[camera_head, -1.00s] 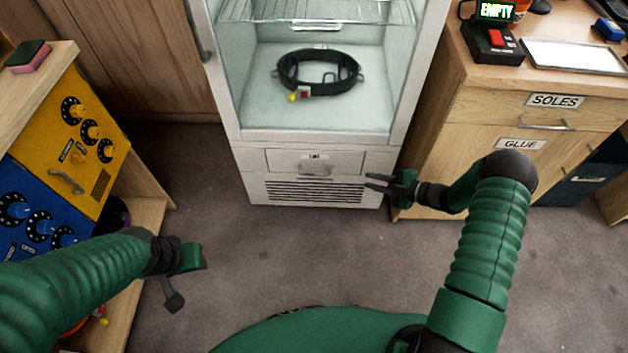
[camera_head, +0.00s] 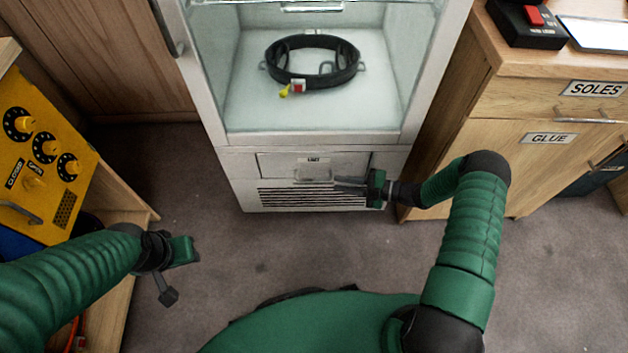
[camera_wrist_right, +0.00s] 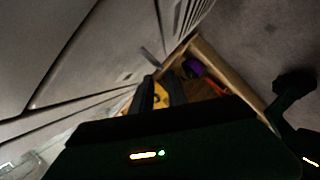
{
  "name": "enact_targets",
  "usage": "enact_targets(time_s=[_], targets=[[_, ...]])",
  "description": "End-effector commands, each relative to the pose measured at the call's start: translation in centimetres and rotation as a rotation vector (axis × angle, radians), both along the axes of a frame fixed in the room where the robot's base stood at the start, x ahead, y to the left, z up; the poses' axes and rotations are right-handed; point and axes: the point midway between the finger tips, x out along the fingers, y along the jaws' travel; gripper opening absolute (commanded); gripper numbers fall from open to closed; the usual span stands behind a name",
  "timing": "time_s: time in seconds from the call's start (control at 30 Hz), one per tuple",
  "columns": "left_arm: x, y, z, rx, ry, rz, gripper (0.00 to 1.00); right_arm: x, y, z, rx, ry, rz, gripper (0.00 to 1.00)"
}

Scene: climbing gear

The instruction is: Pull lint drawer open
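The lint drawer (camera_head: 275,163) is a shallow white front with a small label, low on the white cabinet below the glass compartment. It looks shut, and its metal handle (camera_head: 314,176) is at its lower middle. My right gripper (camera_head: 340,184) is just to the right of the handle, its fingers pointing left toward it. In the right wrist view the two dark fingers (camera_wrist_right: 158,93) are apart with a gap between them, and nothing is seen held. I cannot tell whether they touch the handle. My left gripper (camera_head: 180,272) is low at the left, away from the cabinet; its finger opening is unclear.
A black ring-shaped harness (camera_head: 312,78) lies in the glass compartment above. A vent grille (camera_head: 312,198) is below the drawer. A wooden cabinet (camera_head: 525,155) labelled SOLES and GLUE stands at right. A yellow control panel (camera_head: 45,160) is at left. The carpet in front is clear.

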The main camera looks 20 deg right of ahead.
Motion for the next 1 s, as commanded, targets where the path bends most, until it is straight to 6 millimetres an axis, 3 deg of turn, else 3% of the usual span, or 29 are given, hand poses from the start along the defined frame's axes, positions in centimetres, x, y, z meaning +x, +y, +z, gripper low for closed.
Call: enact_targets(time_s=[0.2,0.4,0.73,0.87,1.0], targets=[[0.0,0.0,-2.2,0.0,0.0,0.0,0.36,3.1,4.6,-1.6,0.002,-0.002,0.002,0.19],[0.0,0.0,-3.0,0.0,0.0,0.0,0.36,4.8,7.1,-2.1,0.0,0.0,0.0,0.19],[0.0,0.0,-3.0,0.0,0.0,0.0,0.36,5.2,7.6,-2.0,-0.001,0.0,-0.001,0.19],[0.0,0.0,-3.0,0.0,0.0,0.0,0.36,5.2,7.6,-2.0,0.0,0.001,-0.001,0.02],[0.0,0.0,-3.0,0.0,0.0,0.0,0.36,5.1,7.6,-2.1,-0.001,0.002,-0.001,0.0]])
